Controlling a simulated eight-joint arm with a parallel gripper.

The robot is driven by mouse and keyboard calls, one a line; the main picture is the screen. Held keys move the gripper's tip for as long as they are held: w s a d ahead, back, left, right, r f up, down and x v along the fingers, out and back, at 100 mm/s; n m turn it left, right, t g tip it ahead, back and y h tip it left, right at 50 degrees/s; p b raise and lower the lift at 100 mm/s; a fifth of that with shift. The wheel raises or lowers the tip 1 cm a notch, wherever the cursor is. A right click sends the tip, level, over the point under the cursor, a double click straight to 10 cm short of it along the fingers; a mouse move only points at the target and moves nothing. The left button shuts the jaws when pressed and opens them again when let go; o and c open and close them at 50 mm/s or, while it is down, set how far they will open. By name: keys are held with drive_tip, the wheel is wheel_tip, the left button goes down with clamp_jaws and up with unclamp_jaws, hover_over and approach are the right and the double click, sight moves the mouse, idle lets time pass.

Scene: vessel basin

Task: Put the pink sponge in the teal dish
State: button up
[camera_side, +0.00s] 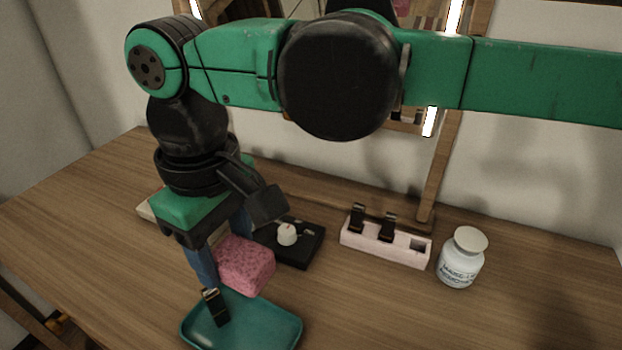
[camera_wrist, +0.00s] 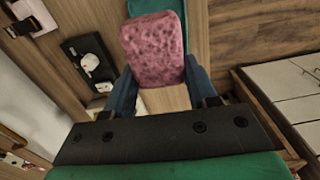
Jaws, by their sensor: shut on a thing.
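The pink speckled sponge (camera_side: 246,266) is between the fingers of my gripper (camera_side: 222,258), which is shut on it. In the side view it is held above the back part of the teal dish (camera_side: 278,328). In the wrist view the sponge (camera_wrist: 153,48) sits between the blue fingers of my gripper (camera_wrist: 160,95), and an edge of the teal dish (camera_wrist: 150,6) shows beyond it. A small dark object (camera_side: 215,307) shows at the dish's left part in the side view; I cannot tell whether it is inside.
A black box with a white knob (camera_side: 288,234) stands behind the sponge. A pale pink holder (camera_side: 385,246) with black-topped items and a white jar (camera_side: 461,262) stand to the right. A mirror frame stands at the wall. The wooden table is clear at the left and front right.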

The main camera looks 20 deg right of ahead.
sight(252, 337)
wheel_tip(252, 337, down, 16)
drive_tip(key=shift+r, duration=0.2)
drive_tip(key=o, duration=1.2)
drive_tip(key=shift+f, duration=0.15)
